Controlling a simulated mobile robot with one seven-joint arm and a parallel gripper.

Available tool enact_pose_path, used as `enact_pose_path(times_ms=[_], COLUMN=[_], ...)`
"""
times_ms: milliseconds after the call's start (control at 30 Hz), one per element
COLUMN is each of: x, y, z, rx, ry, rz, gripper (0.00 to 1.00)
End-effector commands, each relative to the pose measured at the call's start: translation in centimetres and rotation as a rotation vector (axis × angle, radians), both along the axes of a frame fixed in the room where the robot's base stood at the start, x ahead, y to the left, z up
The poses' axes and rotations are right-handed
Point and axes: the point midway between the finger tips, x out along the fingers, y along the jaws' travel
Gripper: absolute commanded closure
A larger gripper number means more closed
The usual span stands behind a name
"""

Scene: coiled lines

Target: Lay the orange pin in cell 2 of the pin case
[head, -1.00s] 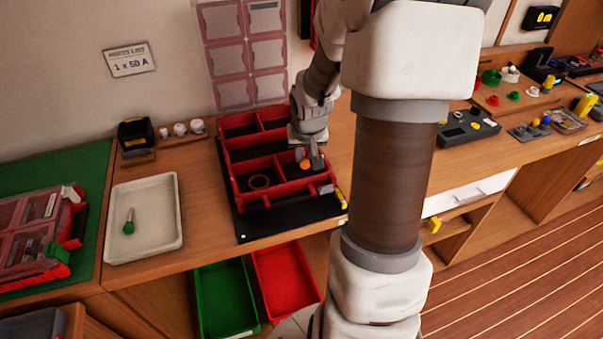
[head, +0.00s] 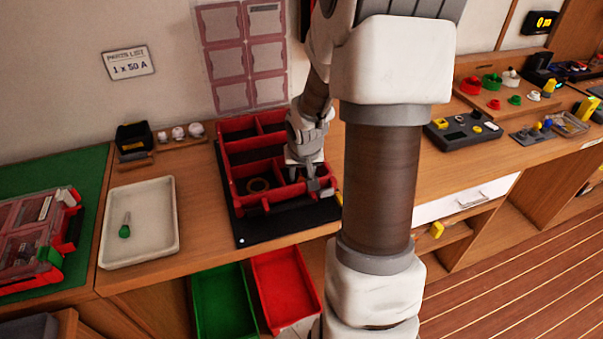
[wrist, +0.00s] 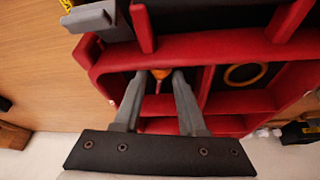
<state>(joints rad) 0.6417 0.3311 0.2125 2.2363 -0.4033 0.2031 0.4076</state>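The red pin case (head: 228,170) lies open on a black mat, divided into several compartments; its walls also fill much of the wrist view (wrist: 225,47). No cell numbers are legible. My gripper (head: 311,186) is over the front right part of the case. In the wrist view my gripper (wrist: 161,76) has its fingertips closed around the orange pin (wrist: 160,74), whose orange head shows between them. The pin is over or in the compartment beside the one with a ring; its depth is unclear. In the head view my gripper hides the pin.
A tan ring (head: 258,185) lies in the front left compartment. A white tray (head: 140,254) with a green-headed pin (head: 125,229) stands to the left. Green (head: 224,300) and red (head: 286,288) bins sit below the bench edge.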

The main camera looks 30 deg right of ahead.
Motion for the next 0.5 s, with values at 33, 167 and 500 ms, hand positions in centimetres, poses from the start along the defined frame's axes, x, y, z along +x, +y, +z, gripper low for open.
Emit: enact_pose_path(times_ms=[33,167,500], x=[0.0,0.0,-0.4], y=[0.0,0.0,0.1], z=[0.0,0.0,1.6], rx=[0.0,0.0,-0.001], ry=[0.0,0.0,-0.002], rz=[0.0,0.0,-0.002], gripper=[0.49,0.49,0.49])
